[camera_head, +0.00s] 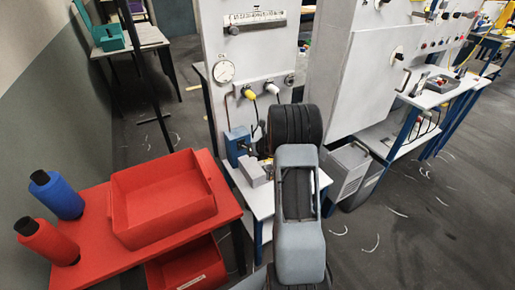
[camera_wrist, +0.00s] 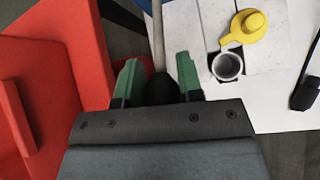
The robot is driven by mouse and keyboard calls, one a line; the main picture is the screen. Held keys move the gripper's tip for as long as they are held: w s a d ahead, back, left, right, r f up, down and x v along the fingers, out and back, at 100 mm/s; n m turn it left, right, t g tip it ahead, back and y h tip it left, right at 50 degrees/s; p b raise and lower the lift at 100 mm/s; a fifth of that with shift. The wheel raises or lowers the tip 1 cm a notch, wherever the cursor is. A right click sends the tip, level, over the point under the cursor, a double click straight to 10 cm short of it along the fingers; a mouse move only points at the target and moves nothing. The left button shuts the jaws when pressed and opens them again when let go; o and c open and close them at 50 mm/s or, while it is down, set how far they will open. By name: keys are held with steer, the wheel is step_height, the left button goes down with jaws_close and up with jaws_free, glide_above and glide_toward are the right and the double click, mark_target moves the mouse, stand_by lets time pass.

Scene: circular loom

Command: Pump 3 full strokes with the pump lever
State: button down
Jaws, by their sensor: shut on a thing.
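The pump lever (camera_wrist: 158,35) shows in the wrist view as a pale grey rod with a black knob (camera_wrist: 161,91) at its near end. My gripper (camera_wrist: 158,78) has its two green fingers on either side of the knob and is shut on it. In the head view my arm covers the gripper and most of the lever. A blue block (camera_head: 237,144), which looks like part of the pump, stands on the small white table beside my arm.
A red table (camera_head: 90,210) with a red bin (camera_head: 163,199) stands to the left. A grey open cup (camera_wrist: 227,66) with a yellow cap (camera_wrist: 245,28) lies right of the lever. A gauge panel (camera_head: 250,60) rises behind. Floor is free at right.

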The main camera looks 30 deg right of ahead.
steer(key=shift+w+r, duration=0.25)
steer(key=shift+r, duration=0.2)
steer(key=c, duration=0.8)
jaws_free()
steer(key=shift+f, duration=0.1)
steer(key=shift+s, duration=0.1)
steer(key=p+v, duration=0.2)
steer(key=v, duration=1.1)
steer(key=shift+s+d+r, duration=0.1)
steer(key=shift+s+r, duration=0.15)
